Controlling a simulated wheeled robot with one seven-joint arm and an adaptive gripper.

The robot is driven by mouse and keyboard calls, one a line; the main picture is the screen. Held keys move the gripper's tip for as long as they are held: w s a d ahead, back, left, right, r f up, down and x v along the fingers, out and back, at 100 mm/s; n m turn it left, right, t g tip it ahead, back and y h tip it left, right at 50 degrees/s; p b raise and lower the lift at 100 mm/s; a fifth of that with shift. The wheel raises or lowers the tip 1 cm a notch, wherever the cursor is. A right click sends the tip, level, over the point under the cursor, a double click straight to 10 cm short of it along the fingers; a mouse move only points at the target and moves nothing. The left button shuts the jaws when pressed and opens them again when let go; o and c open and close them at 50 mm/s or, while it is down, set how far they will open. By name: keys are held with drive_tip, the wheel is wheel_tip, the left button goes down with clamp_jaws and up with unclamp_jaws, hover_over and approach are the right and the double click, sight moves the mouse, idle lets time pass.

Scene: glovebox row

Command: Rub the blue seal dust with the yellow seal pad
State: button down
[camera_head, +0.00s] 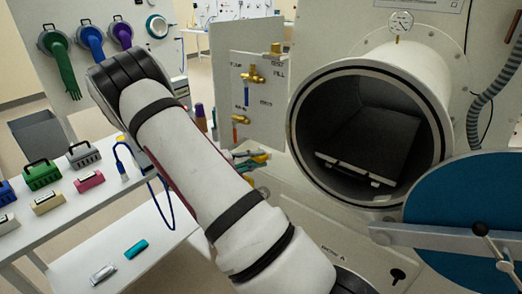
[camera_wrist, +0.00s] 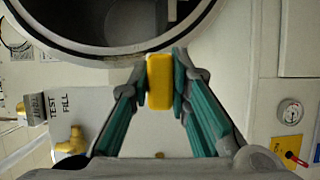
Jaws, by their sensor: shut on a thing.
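My gripper (camera_wrist: 160,76) is shut on the yellow seal pad (camera_wrist: 160,92), a small block held upright between its green-lined fingers in the wrist view. The pad's top is close to the lower rim of the round chamber opening (camera_wrist: 60,45); I cannot tell if they touch. In the head view the same opening (camera_head: 375,130) stands open at the right, with a black seal ring inside a white rim. My arm hides the gripper and pad there. I cannot make out blue dust on the seal in either view.
The blue round door (camera_head: 470,215) is swung open at the right, with its grey bar across. Brass valves (camera_head: 254,77) stick out of the panel left of the chamber. A white bench (camera_head: 60,225) with colored blocks stands at the left. A gauge (camera_wrist: 290,112) is at the wrist view's right.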

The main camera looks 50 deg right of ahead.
drive_tip(key=shift+w+d+r+t+h, duration=0.1)
drive_tip(key=shift+d+r+t+h, duration=0.2)
drive_tip(key=shift+d+r+h, duration=0.4)
drive_tip(key=shift+w+d+r+b, duration=0.15)
drive_tip(key=shift+d+b, duration=0.15)
drive_tip(key=shift+d, duration=1.1)
drive_tip(key=shift+w+d+f+b, duration=0.1)
drive_tip(key=shift+d+b, duration=0.15)
drive_tip(key=shift+d, duration=1.15)
drive_tip(key=shift+w+d, duration=0.1)
drive_tip(key=shift+d, duration=1)
